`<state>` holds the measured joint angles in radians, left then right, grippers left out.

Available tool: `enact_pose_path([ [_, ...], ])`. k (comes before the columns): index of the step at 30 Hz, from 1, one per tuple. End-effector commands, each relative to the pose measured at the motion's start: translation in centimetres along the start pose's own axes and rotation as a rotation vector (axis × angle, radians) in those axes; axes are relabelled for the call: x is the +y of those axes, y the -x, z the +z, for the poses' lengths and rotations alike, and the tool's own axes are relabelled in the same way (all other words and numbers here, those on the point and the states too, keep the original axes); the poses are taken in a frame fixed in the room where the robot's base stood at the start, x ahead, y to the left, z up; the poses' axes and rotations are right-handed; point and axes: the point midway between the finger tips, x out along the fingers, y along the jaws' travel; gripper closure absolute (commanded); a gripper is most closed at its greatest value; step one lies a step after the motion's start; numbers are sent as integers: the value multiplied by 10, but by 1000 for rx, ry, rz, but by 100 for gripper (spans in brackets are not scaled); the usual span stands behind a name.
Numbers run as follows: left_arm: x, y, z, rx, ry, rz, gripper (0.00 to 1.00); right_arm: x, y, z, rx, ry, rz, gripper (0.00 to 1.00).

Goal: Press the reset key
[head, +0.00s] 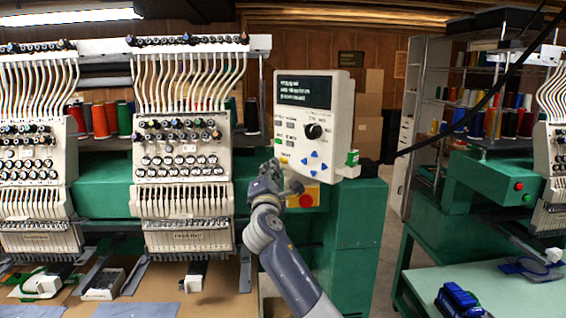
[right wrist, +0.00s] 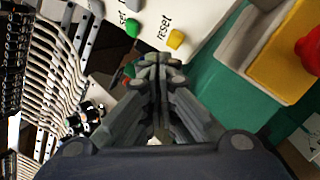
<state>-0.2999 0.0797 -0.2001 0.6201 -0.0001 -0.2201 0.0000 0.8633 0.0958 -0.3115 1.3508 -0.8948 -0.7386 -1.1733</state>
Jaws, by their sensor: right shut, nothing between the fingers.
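The control panel (head: 341,115) is a pale upright box with a dark screen, a black knob and several small keys. In the right wrist view, a yellow key (right wrist: 176,39) sits beside the printed word "reset" on the panel (right wrist: 205,14). A green key (right wrist: 133,27) is to its left. The yellow key shows small at the panel's lower left in the head view (head: 284,160). My right gripper (head: 278,168) is shut and empty, just below the panel's lower left. Its closed fingertips (right wrist: 152,58) appear below and left of the yellow key, apart from it. My left gripper is out of view.
A red button on a yellow box (head: 306,199) is close beside my right gripper. Blue arrow keys (head: 313,163) are on the panel. Embroidery heads (head: 183,150) with many threads stand at left. A green table (head: 490,285) is at right.

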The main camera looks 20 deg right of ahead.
Motion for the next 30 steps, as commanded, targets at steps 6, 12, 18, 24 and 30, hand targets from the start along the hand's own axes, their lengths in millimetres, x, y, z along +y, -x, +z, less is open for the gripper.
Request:
enact_pose_path([
  [6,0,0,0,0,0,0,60,0,0,0,0,0,0,100],
  [12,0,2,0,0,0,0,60,-2,-4,4,-1,0,-1,100],
  [18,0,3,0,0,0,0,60,-4,-6,5,0,-1,0,100],
  [24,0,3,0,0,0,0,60,-4,-6,5,0,0,0,100],
  [30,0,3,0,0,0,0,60,-5,-7,6,0,0,0,100],
])
